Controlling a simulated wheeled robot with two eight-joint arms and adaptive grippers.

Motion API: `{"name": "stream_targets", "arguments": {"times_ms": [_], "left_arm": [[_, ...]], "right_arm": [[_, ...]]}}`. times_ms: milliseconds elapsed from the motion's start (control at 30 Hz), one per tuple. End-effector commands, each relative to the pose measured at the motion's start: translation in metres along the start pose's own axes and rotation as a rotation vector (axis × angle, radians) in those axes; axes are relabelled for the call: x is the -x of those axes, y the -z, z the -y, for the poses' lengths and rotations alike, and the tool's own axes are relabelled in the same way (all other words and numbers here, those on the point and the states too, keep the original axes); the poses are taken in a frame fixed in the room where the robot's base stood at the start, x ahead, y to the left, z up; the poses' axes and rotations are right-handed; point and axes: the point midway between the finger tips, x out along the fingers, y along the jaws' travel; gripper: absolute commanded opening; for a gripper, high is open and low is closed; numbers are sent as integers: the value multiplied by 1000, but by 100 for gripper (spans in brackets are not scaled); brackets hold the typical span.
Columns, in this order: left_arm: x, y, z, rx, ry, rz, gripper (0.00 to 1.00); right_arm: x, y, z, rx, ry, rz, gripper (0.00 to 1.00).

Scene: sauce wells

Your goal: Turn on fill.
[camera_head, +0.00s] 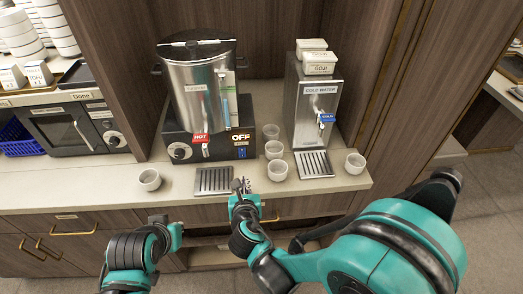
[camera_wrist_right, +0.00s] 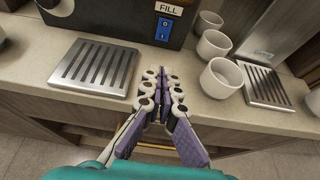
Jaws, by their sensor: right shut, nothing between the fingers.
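The fill switch is a blue rocker (camera_wrist_right: 165,28) under a white FILL label (camera_wrist_right: 169,9), on the dark base of the steel water boiler (camera_head: 203,85). My right gripper (camera_head: 240,187) is shut and empty, low over the counter's front part. In the right wrist view its fingertips (camera_wrist_right: 162,78) are together, pointing toward the base, apart from the switch and below it. My left gripper (camera_head: 158,219) is near the counter's front edge; its fingers are unclear.
A drip tray (camera_wrist_right: 95,68) lies left of my right fingers. Another cup (camera_head: 149,179) stands left. Bare counter lies between fingers and base.

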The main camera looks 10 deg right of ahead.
Motion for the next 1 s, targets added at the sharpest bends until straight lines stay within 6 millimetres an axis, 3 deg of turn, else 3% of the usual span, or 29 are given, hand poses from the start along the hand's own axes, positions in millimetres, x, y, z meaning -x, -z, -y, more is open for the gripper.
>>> {"name": "stream_targets", "arguments": {"times_ms": [467,667,1000], "left_arm": [[-2,-2,0,0,0,0,0],[-10,-8,0,0,0,0,0],[-28,-21,0,0,0,0,0]], "right_arm": [[-2,2,-3,2,-6,1,0],[-32,4,-3,0,-4,0,0],[-104,3,-3,1,-5,2,0]]}}
